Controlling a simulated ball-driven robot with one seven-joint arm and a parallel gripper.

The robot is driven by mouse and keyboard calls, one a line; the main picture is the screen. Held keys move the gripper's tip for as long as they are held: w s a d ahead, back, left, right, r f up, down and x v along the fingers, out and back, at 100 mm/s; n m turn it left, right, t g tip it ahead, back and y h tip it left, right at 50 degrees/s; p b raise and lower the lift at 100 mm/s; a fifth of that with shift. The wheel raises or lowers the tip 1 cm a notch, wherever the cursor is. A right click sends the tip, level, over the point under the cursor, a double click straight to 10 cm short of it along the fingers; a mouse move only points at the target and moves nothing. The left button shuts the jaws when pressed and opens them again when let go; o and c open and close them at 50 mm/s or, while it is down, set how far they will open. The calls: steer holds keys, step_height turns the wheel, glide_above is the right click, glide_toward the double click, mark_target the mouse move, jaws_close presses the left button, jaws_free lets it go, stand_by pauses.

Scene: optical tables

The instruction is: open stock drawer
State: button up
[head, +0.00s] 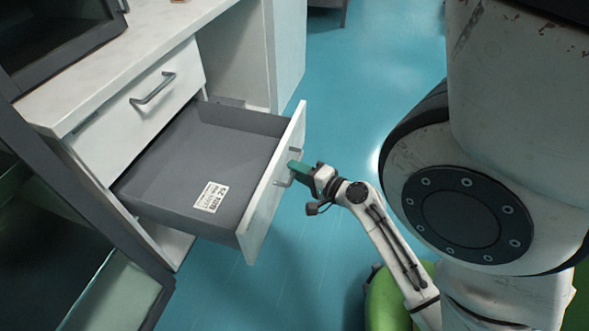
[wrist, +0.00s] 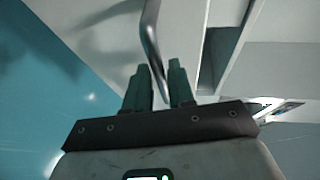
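The stock drawer (head: 225,150), a grey tray with a white front (head: 262,200), is pulled far out of the white cabinet. Its inside is empty except for a printed white label (head: 210,197) on the floor of the tray. My gripper (head: 296,168) is at the outer side of the drawer front, at its metal handle (head: 283,183). In the wrist view the handle bar (wrist: 151,40) runs down between the two green fingers of my gripper (wrist: 160,82), which look closed around it. The fingers hide part of the handle in the head view.
A closed upper drawer with a bar handle (head: 152,88) sits under the pale countertop (head: 150,40). A dark-framed glass unit (head: 60,240) stands at the left. The blue floor (head: 345,100) is clear to the right of the drawer.

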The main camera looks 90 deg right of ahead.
steer(key=v, duration=0.9)
steer(key=shift+s+a+b, duration=0.15)
steer(key=shift+a+b, duration=0.05)
steer(key=shift+b, duration=0.25)
